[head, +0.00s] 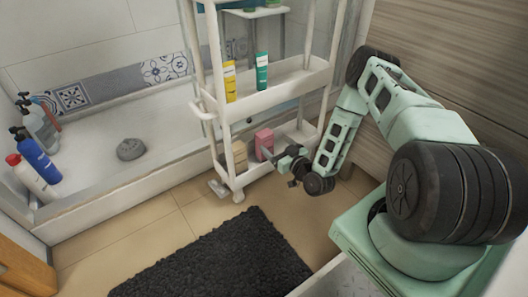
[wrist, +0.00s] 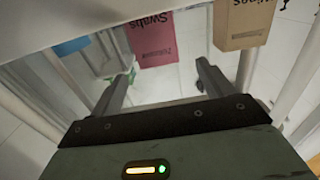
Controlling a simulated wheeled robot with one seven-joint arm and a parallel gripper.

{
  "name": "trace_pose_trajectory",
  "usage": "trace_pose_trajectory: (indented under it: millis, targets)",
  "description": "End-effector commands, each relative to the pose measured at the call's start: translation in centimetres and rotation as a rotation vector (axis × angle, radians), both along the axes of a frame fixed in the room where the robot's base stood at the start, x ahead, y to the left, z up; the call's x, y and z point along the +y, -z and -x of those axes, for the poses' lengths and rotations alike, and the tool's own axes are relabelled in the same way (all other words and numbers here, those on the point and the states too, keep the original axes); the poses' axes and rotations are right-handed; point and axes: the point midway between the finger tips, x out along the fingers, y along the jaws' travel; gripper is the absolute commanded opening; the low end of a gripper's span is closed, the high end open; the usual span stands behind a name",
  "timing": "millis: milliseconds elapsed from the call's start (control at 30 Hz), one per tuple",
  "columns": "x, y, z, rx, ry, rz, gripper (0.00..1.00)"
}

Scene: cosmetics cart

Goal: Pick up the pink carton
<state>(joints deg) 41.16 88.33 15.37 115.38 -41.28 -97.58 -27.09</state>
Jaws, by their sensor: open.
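The pink carton (head: 264,142) stands on the bottom shelf of the white cart, to the right of a light brown carton (head: 239,156). In the wrist view the pink carton (wrist: 151,38) shows dark lettering reading "Swabs" and lies ahead of my fingertips. My gripper (wrist: 168,72) is open, with one finger on each side of a gap and nothing held between them. In the head view my gripper (head: 272,156) is low at the cart's right side, close to the pink carton. I cannot tell whether they touch.
The brown carton (wrist: 243,24) is just right of the pink one in the wrist view. The cart's white posts (head: 222,100) and middle shelf (head: 280,88), holding yellow and green tubes, surround the space. A dark mat (head: 215,262) lies on the floor.

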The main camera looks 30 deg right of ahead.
Motion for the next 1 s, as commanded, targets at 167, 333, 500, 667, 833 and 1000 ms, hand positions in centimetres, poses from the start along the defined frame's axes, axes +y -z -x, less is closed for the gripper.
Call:
trace_pose_trajectory:
  millis: [167, 333, 500, 667, 833, 1000]
  targets:
    - [0.1, 0.3, -3.0, -0.002, 0.000, 0.000, 0.80]
    - [0.1, 0.1, -4.1, 0.000, 0.000, 0.000, 0.80]
    - [0.1, 0.5, -5.4, -0.002, 0.000, 0.001, 0.80]
    - [0.0, 0.5, -7.3, -0.002, 0.000, 0.001, 0.80]
    - [0.1, 0.3, -9.0, 0.000, 0.000, 0.000, 0.80]
    - [0.1, 0.1, -9.2, 0.001, 0.000, -0.001, 0.80]
